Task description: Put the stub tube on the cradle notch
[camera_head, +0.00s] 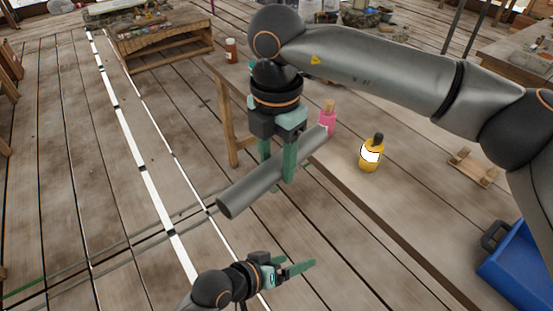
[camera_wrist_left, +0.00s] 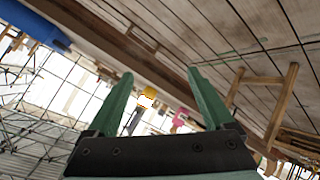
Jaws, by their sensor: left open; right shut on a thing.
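The stub tube (camera_head: 255,185) is a plain grey cylinder, held tilted in the head view, its near end low at the left. My right gripper (camera_head: 277,168) is shut around its middle, with green fingers pointing down. The tube is in the air beside the table's left edge. The cradle (camera_head: 474,168) is a small wooden piece with raised ends on the table at the right, well away from the tube. My left gripper (camera_head: 303,268) is open and empty, low in front of the table; its spread green fingers show in the left wrist view (camera_wrist_left: 160,80).
A brown jar (camera_head: 231,50) stands at the table's far end. A blue bin (camera_head: 520,262) is at the lower right. The tabletop around the cradle is clear.

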